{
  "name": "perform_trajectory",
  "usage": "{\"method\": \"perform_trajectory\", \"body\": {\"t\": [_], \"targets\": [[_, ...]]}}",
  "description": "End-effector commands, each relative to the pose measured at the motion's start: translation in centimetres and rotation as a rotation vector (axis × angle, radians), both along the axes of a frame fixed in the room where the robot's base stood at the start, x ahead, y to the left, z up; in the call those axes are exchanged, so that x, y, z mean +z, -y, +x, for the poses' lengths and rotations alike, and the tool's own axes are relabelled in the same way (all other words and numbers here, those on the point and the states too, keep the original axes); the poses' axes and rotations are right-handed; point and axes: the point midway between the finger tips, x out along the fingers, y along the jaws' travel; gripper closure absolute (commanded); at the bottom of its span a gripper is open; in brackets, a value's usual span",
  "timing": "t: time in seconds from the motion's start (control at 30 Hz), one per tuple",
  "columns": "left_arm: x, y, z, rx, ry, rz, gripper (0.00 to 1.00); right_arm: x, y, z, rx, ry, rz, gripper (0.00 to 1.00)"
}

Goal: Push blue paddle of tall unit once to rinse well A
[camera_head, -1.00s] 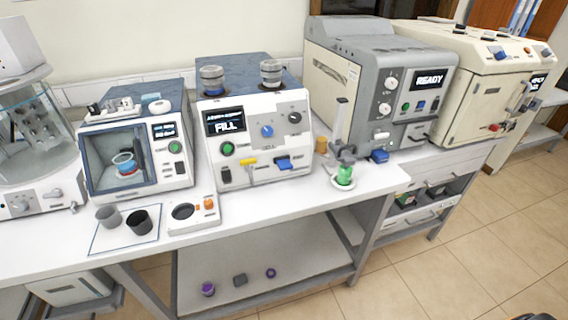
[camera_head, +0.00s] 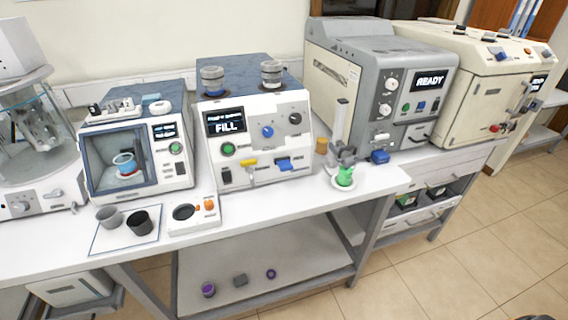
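A white unit (camera_head: 254,128) with a dark blue top stands on the bench left of centre. Its screen (camera_head: 225,122) reads FILL; the small line above it is too blurred to read. A blue paddle (camera_head: 284,164) sticks out low on its front, right of a yellow paddle (camera_head: 249,163). Above them are a blue knob (camera_head: 267,131), a black knob (camera_head: 295,118) and a green button (camera_head: 228,149). Two round lidded wells (camera_head: 212,79) (camera_head: 271,73) sit on top; I cannot read which is A. Neither gripper shows, and nothing touches the paddle.
A windowed unit (camera_head: 137,148) stands left, with two cups (camera_head: 139,222) before it. A grey machine (camera_head: 376,86) reading READY stands right. A stand with a green piece (camera_head: 344,176) is near the bench's front right. The space before the paddles is mostly clear.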

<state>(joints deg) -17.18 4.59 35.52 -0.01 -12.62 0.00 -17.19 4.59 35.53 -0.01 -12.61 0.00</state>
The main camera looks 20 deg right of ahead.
Motion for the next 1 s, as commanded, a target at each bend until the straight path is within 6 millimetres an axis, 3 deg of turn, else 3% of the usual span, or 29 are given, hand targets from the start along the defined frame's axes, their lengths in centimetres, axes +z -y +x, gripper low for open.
{"method": "perform_trajectory", "body": {"t": [0.03,0.17,1.0], "targets": [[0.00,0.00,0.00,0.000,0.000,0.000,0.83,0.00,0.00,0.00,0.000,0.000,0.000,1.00],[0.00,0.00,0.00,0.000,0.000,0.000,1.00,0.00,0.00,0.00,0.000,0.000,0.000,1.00],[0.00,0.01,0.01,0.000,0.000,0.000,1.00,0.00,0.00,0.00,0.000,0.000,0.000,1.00]]}}
